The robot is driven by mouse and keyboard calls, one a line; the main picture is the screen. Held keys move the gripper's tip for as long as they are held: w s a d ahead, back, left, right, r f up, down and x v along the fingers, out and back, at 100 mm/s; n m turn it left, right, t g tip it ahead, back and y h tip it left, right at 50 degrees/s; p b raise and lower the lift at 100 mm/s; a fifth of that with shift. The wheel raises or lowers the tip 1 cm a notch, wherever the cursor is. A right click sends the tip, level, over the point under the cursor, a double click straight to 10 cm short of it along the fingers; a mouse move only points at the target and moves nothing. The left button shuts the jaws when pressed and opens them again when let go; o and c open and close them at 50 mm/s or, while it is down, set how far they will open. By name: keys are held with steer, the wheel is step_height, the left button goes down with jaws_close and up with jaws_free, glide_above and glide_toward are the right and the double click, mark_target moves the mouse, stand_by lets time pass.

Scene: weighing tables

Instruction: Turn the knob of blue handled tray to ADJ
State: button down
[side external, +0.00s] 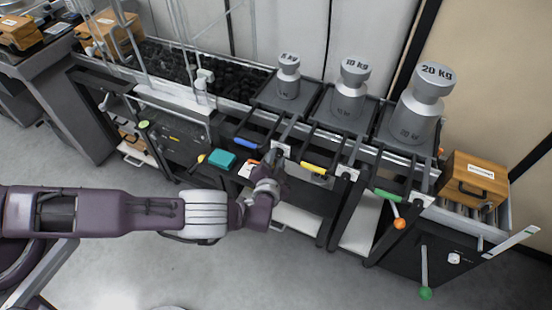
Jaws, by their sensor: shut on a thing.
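The blue-handled tray (258,98) carries the smallest weight (288,76), and its blue handle (247,142) is at the front. A white plate (284,148) sits to the right of that handle, at the knob's place. My gripper (277,158) is at this plate, just right of and below the blue handle. It is shut on the knob there. My fingers cover the knob, so its pointer and the ADJ mark cannot be read.
A yellow handle (314,168) and a green handle (388,195) belong to the trays on the right, under the 10 kg (350,89) and 20 kg (418,102) weights. A teal block (221,161) and orange-knobbed lever (399,223) are nearby. The floor in front is clear.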

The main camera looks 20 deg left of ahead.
stand_by(0.4)
steer(key=c, duration=1.2)
jaws_free()
steer(key=shift+o, duration=0.2)
steer(key=v, duration=0.7)
